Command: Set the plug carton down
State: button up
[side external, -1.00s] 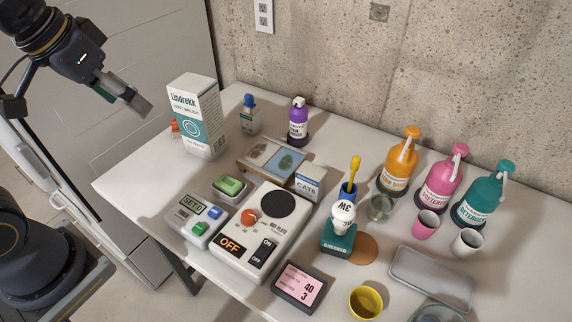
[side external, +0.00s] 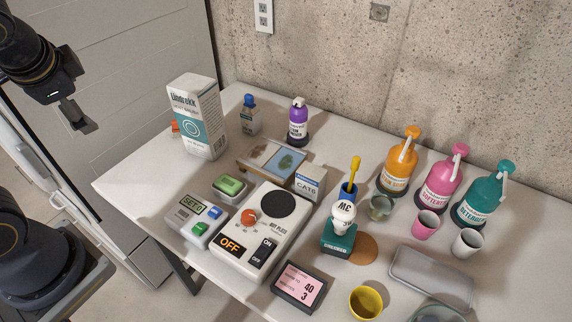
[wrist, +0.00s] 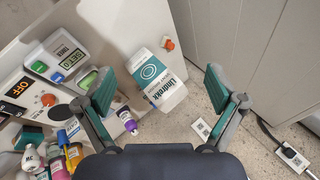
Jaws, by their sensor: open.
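The plug carton, which I take to be the tall white and teal Lindrekk carton (side external: 201,140), stands upright on the table's back left part. In the wrist view the carton (wrist: 157,82) shows between my spread fingers but farther off, with the floor beyond the table edge to its right. My gripper (side external: 78,117) is open and empty, left of the carton and apart from it, beyond the table's left edge. Its two teal-padded fingers also show in the wrist view (wrist: 160,90). The carton's back face is hidden.
A timer (side external: 199,216) and hot plate (side external: 253,241) stand in front. The front left table corner is clear.

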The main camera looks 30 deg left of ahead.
jog(key=w+d+m+t+y, duration=0.4)
jog(key=w+m+y, duration=0.1)
jog(key=w+m, duration=0.7)
jog(key=w+d+f+m+t+h, duration=0.2)
jog(key=w+d+m+t, duration=0.1)
jog(key=d+m, duration=0.25)
jog(key=w+d+f+m+t+h, duration=0.2)
jog(key=w+d+f+m, duration=0.15)
jog(key=d, duration=0.25)
jog(key=s+d+f+m+t+h, duration=0.1)
jog(key=d+f+m+h, duration=0.1)
jog(key=d+f+m, duration=0.3)
jog(key=s+d+f+m+h, duration=0.2)
jog(key=d+m+h, duration=0.1)
jog(key=d, duration=0.4)
jog(key=m+h, duration=0.2)
jog(key=m, duration=0.1)
send_near(311, 172)
jog(key=x, duration=0.4)
jog(key=shift+w+d+f, duration=0.15)
jog(key=shift+w, duration=0.2)
jog(key=x, duration=0.5)
jog(key=shift+w+f, duration=0.15)
jog(key=shift+w, duration=0.2)
